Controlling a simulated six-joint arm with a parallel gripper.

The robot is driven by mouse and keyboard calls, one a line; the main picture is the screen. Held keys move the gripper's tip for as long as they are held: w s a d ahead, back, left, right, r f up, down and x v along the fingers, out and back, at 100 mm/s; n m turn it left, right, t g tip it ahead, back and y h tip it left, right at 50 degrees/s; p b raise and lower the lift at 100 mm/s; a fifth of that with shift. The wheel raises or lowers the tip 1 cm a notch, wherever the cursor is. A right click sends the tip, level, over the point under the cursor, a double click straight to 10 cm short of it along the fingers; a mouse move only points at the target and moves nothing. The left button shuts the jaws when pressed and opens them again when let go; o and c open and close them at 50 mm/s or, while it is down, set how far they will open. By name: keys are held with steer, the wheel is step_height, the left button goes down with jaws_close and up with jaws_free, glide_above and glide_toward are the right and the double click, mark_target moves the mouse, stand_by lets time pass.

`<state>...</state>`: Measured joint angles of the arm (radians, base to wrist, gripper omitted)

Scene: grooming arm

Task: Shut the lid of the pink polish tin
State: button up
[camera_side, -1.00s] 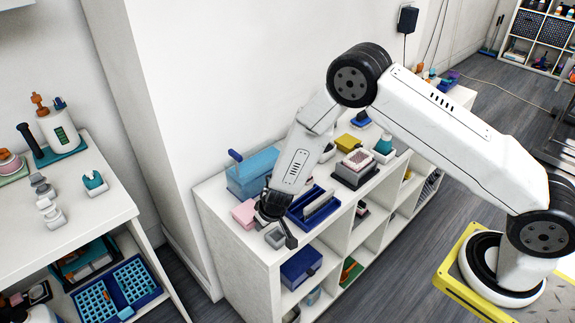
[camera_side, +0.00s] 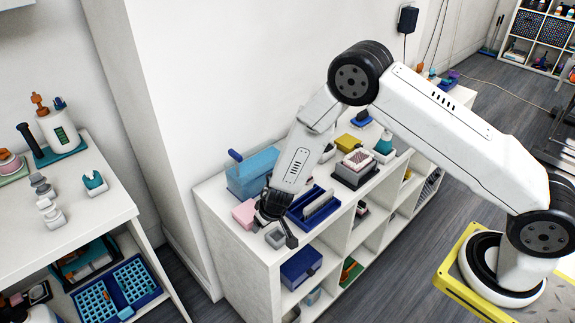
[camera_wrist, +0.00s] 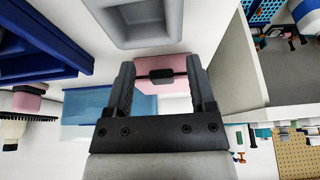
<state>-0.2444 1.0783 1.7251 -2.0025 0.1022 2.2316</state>
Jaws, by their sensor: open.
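The pink polish tin (camera_wrist: 163,87) shows in the wrist view between my gripper's two fingers, with a dark latch or tab (camera_wrist: 160,76) at its middle and a dark seam across it. How far its lid stands open I cannot tell. In the side view the tin (camera_side: 243,214) sits at the near left end of the white shelf top, partly hidden by my gripper (camera_side: 274,218). In the wrist view my gripper (camera_wrist: 159,66) is open, its fingers apart on either side of the tin. Whether they touch it I cannot tell.
A grey open tray (camera_side: 275,237) lies near the shelf's front edge. A blue holder (camera_side: 309,212) stands right of my gripper. A translucent blue box (camera_side: 252,174) stands behind, by the wall. The white shelf (camera_side: 232,250) drops off at its left end.

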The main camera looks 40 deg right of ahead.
steer(key=v, duration=0.7)
stand_by(0.3)
steer(key=shift+s+r, duration=0.1)
steer(key=shift+s, duration=0.05)
steer(key=shift+w+d+r, duration=0.1)
steer(key=shift+w, duration=0.1)
steer(key=c, duration=0.9)
steer(key=shift+w+d+r+m, duration=0.1)
steer(key=shift+w+m, duration=0.1)
steer(key=shift+m, duration=0.1)
jaws_close()
steer(key=w+d+r+m+g+h, duration=0.2)
steer(key=w+d+r+m+h, duration=0.25)
steer(key=m, duration=0.85)
steer(key=a+r+m+g+y, duration=0.2)
steer(key=a+r+m+y, duration=0.2)
steer(key=a, duration=0.1)
steer(key=shift+r+g, duration=0.15)
steer(key=shift+g, duration=0.25)
